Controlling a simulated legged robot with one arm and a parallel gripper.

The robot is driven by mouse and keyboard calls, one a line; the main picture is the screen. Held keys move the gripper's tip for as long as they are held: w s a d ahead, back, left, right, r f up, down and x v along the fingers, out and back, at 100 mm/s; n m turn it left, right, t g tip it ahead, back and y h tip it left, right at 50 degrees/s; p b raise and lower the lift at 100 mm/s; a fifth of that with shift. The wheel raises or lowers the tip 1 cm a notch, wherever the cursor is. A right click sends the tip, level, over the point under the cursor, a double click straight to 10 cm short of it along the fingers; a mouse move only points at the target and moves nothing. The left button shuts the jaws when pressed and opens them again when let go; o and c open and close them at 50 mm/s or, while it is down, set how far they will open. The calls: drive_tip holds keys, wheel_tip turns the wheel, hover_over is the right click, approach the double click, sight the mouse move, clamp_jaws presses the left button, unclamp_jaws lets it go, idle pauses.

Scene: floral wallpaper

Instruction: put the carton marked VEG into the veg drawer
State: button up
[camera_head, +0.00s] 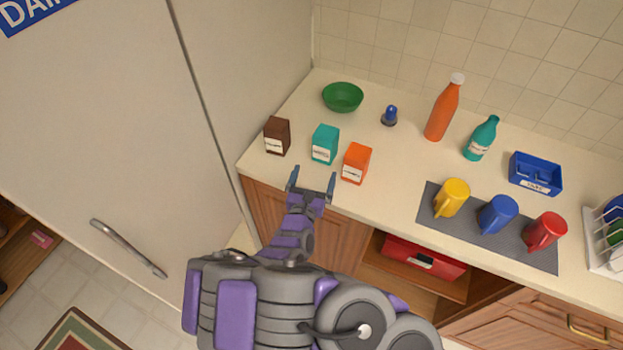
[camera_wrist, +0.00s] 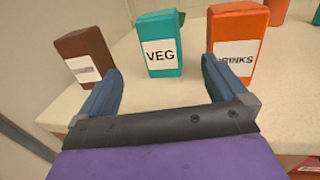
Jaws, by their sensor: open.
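The teal carton (camera_head: 325,144) stands upright on the counter, and its white label reads VEG in the wrist view (camera_wrist: 161,45). It stands between a brown carton (camera_head: 277,136) and an orange carton (camera_head: 356,163). My gripper (camera_head: 311,178) is open and empty at the counter's front edge, short of the teal carton. In the wrist view its two blue fingers (camera_wrist: 155,85) point toward the teal carton, which shows between them, apart from both. The veg drawer is not identifiable; a closed fridge-like door (camera_head: 110,120) with a handle is at the left.
The orange carton reads DRINKS in the wrist view (camera_wrist: 237,44). Behind are a green bowl (camera_head: 342,97), a blue object (camera_head: 390,116) and an orange bottle (camera_head: 443,108). Mugs stand on a grey mat (camera_head: 480,246). A red box (camera_head: 424,259) sits in an opening below the counter.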

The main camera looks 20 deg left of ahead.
drive_tip(key=shift+s, duration=0.75)
drive_tip(key=shift+d, duration=0.1)
